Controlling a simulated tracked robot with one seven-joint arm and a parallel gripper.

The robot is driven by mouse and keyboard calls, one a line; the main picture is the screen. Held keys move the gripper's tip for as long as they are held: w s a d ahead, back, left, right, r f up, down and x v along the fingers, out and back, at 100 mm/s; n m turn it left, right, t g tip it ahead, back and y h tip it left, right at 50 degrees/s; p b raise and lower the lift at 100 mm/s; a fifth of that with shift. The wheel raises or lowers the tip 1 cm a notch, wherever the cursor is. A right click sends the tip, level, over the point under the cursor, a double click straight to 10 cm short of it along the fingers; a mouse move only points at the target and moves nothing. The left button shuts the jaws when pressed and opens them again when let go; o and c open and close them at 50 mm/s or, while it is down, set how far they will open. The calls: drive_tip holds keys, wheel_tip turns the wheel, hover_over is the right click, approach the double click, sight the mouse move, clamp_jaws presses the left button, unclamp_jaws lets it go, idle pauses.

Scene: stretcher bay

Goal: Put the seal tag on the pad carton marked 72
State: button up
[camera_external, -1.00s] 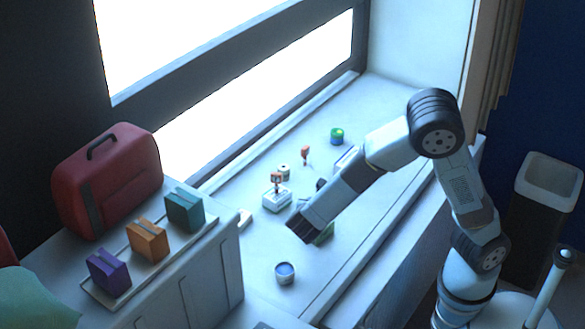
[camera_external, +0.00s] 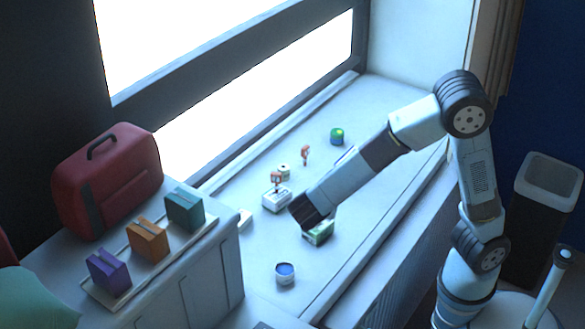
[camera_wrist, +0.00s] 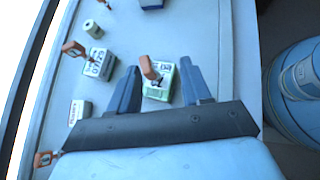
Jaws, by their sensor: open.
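A white and green carton (camera_wrist: 158,84) lies below and between my fingers; its printed marking is not readable. It also shows in the external view (camera_external: 319,233), partly behind my gripper. An orange-red tag (camera_wrist: 149,67) is over that carton, between my open fingers near the left one; I cannot tell whether it rests on the carton. My gripper (camera_wrist: 161,73) is open; in the external view (camera_external: 308,212) it hides the tag. A second white carton (camera_wrist: 97,64), with dark numbers I cannot read surely, stands to the left. Another orange tag (camera_wrist: 74,48) stands at it.
A small white box (camera_wrist: 79,112) and an orange tag (camera_wrist: 44,159) lie further left. A spool (camera_external: 284,172), another tag (camera_external: 305,154), a green jar (camera_external: 337,136) and a blue-topped jar (camera_external: 285,273) stand on the counter. The window wall bounds it behind.

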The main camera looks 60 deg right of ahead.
drive_tip(key=s+d+r+m+g+y, duration=0.2)
drive_tip(key=s+d+r+m+y, duration=0.4)
drive_tip(key=s+d+m, duration=0.4)
drive_tip(key=s+d+r+m+t+y, duration=0.4)
drive_tip(key=s+r+m, duration=0.3)
drive_tip(key=s+m, duration=0.2)
drive_tip(key=shift+s+d+m, duration=0.25)
drive_tip(key=shift+m, duration=0.35)
drive_tip(key=shift+o, duration=0.3)
